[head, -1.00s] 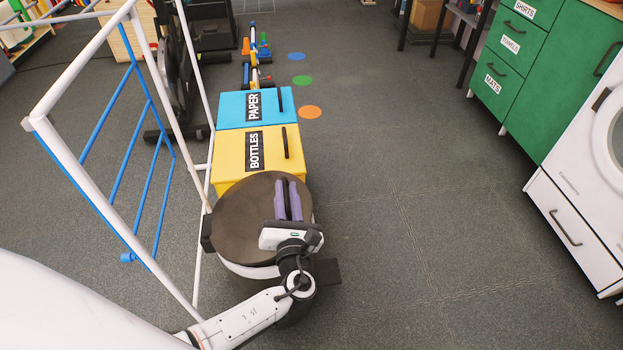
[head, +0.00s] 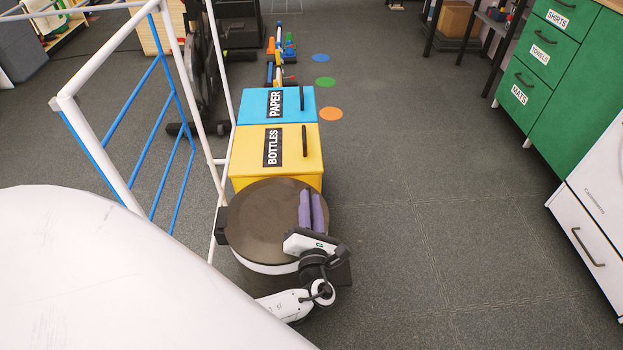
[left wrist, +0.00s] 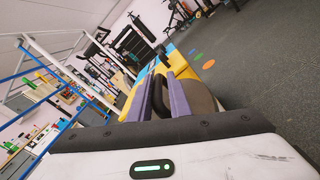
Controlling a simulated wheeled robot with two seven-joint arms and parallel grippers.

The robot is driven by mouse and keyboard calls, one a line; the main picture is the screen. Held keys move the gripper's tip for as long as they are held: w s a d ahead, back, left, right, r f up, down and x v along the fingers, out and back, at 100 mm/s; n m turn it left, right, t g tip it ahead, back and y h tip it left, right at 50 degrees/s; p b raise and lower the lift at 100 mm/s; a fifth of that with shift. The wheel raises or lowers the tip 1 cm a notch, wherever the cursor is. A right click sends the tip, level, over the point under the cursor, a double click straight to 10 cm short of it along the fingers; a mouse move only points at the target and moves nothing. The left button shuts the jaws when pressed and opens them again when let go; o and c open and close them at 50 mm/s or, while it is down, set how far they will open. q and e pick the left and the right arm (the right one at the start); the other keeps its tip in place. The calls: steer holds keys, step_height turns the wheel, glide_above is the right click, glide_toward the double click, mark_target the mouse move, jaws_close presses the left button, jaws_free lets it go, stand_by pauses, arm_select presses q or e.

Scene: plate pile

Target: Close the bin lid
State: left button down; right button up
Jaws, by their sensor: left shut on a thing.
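The round bin has a dark brown lid (head: 262,222) and a white body (head: 262,264). In the head view the lid lies flat over the bin's top, with white showing just below its rim. My left gripper (head: 313,211) comes from the near side, with its purple fingers over the right part of the lid. My right gripper is in neither view.
A yellow BOTTLES box (head: 309,160) and a blue PAPER box (head: 260,101) stand behind the bin. A white and blue rack (head: 127,180) stands at left. Green drawers (head: 522,90) and a white appliance (head: 590,240) line the right. The floor between is clear.

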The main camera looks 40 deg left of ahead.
arm_select(q)
steer(key=c, duration=1.8)
jaws_free()
steer(key=shift+s+a+f, duration=0.25)
steer(key=shift+a+f, duration=0.05)
steer(key=shift+a, duration=0.25)
steer(key=shift+d, duration=0.1)
steer(key=shift+d, duration=0.15)
steer(key=p+v, duration=0.1)
steer(key=v, duration=0.9)
steer(key=shift+d, duration=0.1)
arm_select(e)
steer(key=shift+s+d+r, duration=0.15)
arm_select(q)
steer(key=shift+w+r, duration=0.1)
